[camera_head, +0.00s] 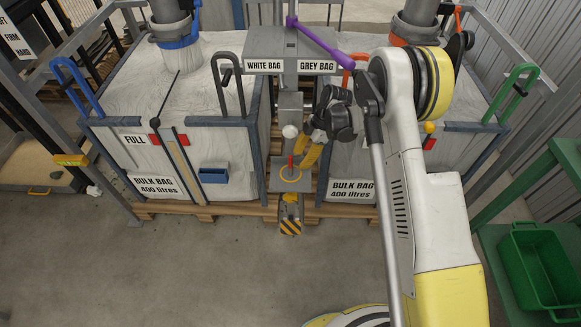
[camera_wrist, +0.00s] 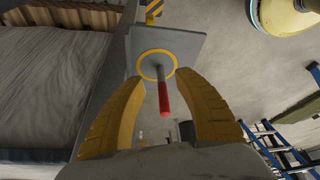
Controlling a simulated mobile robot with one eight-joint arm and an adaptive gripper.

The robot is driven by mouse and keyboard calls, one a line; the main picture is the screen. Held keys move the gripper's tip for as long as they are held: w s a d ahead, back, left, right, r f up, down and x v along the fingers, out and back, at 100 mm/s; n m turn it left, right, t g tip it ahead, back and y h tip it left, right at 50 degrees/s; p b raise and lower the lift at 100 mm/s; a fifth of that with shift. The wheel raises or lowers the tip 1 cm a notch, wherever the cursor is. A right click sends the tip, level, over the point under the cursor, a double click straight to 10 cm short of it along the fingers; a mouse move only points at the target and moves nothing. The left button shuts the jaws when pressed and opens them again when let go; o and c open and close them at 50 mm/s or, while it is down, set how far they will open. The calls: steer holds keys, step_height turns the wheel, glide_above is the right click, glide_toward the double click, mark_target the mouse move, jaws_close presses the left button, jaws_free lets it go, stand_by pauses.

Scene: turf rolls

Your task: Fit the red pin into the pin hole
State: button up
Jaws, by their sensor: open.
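The red pin (camera_wrist: 163,98) has a red end and a grey shaft. It points up out of the middle of a yellow ring (camera_wrist: 157,65) on a grey plate (camera_wrist: 187,45). In the head view the pin (camera_head: 290,161) stands over the ringed plate (camera_head: 278,185). The ring surrounds the place of the pin hole; the hole itself is hidden, and I cannot tell how deep the shaft sits. My gripper (camera_wrist: 160,77) is open, its yellow fingers on either side of the pin with gaps. In the head view my gripper (camera_head: 301,170) is just right of the pin.
Two bulk bags in frames stand left (camera_head: 215,150) and right (camera_head: 345,160) of the plate's post. A sign box (camera_head: 291,50) with a purple lever (camera_head: 325,42) is above. A striped block (camera_head: 290,227) is below the plate. A green crate (camera_head: 540,270) is at right; front floor is clear.

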mark_target(291, 165)
steer(key=a, duration=0.1)
steer(key=a+f+b, duration=0.1)
steer(key=s+a+f, duration=0.1)
steer(key=shift+a+f+b, duration=0.25)
steer(key=shift+b, duration=0.1)
steer(key=shift+a+f, duration=0.1)
steer(key=shift+f, duration=0.15)
steer(key=shift+r, duration=0.1)
jaws_close()
